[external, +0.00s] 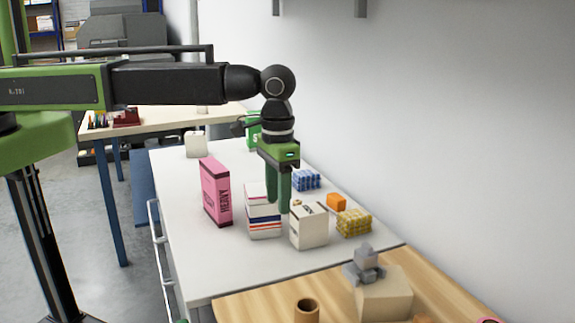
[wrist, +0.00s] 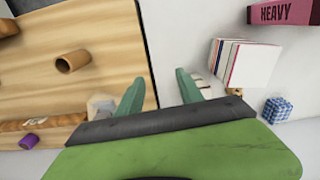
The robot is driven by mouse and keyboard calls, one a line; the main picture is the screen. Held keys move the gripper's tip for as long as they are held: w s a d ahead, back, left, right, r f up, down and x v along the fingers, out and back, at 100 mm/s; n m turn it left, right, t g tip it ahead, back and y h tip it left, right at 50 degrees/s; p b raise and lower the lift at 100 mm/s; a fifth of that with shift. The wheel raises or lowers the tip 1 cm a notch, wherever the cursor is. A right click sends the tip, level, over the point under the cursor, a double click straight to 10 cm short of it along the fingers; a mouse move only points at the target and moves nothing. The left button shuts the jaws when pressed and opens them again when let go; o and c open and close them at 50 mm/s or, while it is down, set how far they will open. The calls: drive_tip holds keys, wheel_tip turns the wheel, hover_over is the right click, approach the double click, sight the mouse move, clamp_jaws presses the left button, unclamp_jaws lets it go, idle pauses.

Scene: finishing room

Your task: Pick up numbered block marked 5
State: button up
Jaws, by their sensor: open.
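My gripper (external: 278,208) hangs from the arm with its green fingers pointing down, just above and between a striped white stack (external: 264,215) and a white box (external: 308,228). In the wrist view its two fingers (wrist: 158,90) are spread apart with nothing held between them. No block with a readable 5 shows. An orange cube (external: 336,202) sits behind the white box; I see no number on it. A small tan piece (external: 297,203), partly hidden, shows behind the white box, and in the wrist view a small tan piece (wrist: 234,92) lies beside the stack.
A pink box (external: 215,192) marked HEAVY stands left of the stack. A blue checked block (external: 306,180) and a yellow checked block (external: 354,222) are near the wall. A wooden table (external: 260,301) with a brown cylinder (external: 307,310) is in front. The white counter's front left (external: 205,270) is clear.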

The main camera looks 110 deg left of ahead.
drive_tip(key=a+r+n+p, duration=0.1)
drive_tip(key=a+r+n, duration=0.15)
drive_tip(key=a, duration=1.55)
drive_tip(key=n, duration=0.2)
hover_over(297, 201)
drive_tip(key=shift+m, duration=0.25)
drive_tip(key=f+b, duration=1.2)
drive_tip(key=f, duration=0.1)
drive_tip(key=shift+d, duration=0.2)
drive_tip(key=f+b, duration=0.5)
drive_tip(key=shift+a+f, duration=0.1)
drive_tip(key=shift+a, duration=0.15)
drive_tip(key=shift+r, duration=0.2)
drive_tip(key=shift+c, duration=0.2)
clamp_jaws()
